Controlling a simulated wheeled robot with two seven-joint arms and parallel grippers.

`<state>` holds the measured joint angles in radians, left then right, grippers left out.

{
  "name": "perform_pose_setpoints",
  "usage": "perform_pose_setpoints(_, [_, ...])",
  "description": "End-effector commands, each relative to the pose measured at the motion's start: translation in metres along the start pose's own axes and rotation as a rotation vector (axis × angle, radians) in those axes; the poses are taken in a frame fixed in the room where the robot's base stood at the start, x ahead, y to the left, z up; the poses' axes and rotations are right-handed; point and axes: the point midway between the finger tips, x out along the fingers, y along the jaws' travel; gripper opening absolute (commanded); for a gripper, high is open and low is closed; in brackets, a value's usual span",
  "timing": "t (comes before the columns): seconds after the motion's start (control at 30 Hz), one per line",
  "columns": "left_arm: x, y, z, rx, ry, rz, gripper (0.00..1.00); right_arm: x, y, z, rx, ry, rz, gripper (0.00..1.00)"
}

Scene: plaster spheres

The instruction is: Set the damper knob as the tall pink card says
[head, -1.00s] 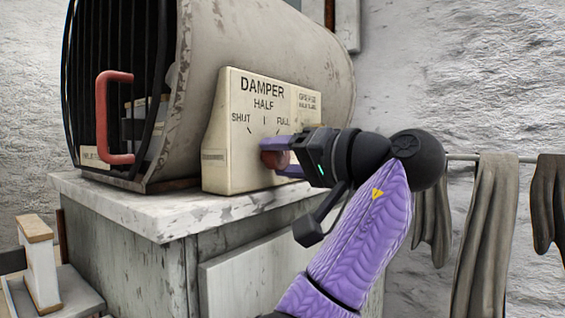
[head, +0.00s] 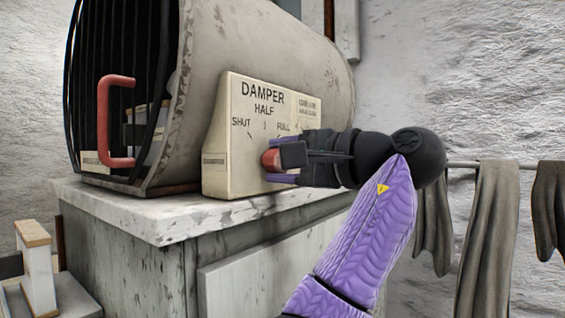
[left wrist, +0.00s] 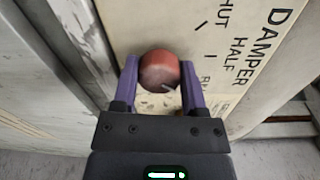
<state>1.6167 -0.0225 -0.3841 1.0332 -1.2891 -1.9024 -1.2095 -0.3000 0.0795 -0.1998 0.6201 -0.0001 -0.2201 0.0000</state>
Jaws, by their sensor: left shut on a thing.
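The damper panel (head: 225,130) is a cream, sloped box marked SHUT, HALF and FULL. Its round red knob (head: 269,160) sits low on its face. My left gripper (head: 277,164) is shut on the knob, with one purple finger on each side. In the left wrist view the knob (left wrist: 160,68) lies between the fingertips, with a short dark mark on its lower right part. That mark faces roughly the FULL side of the dial; its exact setting is hard to tell. The FULL lettering is partly hidden by a finger. No tall pink card shows. My right gripper is not in view.
A rounded kiln-like chamber (head: 260,45) with dark bars and a red handle (head: 103,120) stands behind the panel on a worn pale slab (head: 150,220). Grey cloths (head: 485,230) hang from a rail at right. A white block with wooden ends (head: 38,270) stands lower left.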

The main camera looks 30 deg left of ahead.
Motion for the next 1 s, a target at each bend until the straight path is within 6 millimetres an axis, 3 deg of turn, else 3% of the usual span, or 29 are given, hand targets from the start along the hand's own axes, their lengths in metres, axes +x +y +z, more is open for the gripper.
perform_pose_setpoints(0.33, [0.0, 0.0, -0.0004, 0.122, -0.004, 0.002, 0.0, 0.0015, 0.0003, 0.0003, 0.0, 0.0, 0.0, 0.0])
perform_pose_setpoints(0.87, [0.0, 0.0001, -0.0004, 0.143, -0.005, 0.003, 0.0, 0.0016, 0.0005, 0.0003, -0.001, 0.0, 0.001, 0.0])
perform_pose_setpoints(0.9, [0.0, 0.0001, -0.0004, 0.143, -0.005, 0.003, 0.59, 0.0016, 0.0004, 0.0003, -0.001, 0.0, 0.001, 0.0])
perform_pose_setpoints(1.0, [0.0, 0.0001, -0.0004, 0.142, -0.005, 0.003, 0.8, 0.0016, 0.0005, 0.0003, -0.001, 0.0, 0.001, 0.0])
